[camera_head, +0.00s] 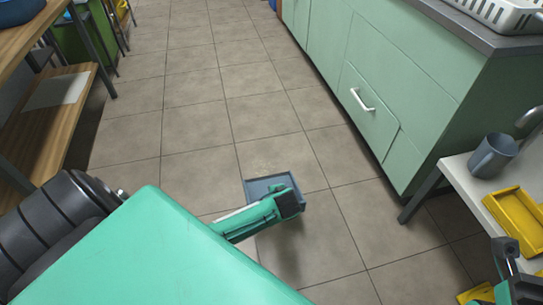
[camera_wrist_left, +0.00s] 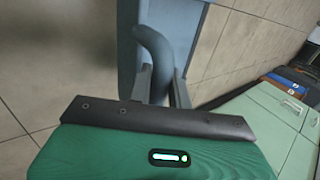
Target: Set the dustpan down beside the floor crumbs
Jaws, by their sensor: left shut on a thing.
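The blue-grey dustpan (camera_head: 268,183) is at the middle of the head view, over the tiled floor, just beyond my left gripper (camera_head: 290,201). My left gripper is shut on the dustpan's handle. In the left wrist view the curved handle (camera_wrist_left: 156,58) runs between the two fingers (camera_wrist_left: 160,88), with the pan (camera_wrist_left: 127,45) behind it. I cannot tell whether the pan touches the floor.
Green cabinets (camera_head: 345,70) line the right. A wooden shelf (camera_head: 45,125) stands at left. The tiled floor (camera_head: 200,90) between them is clear.

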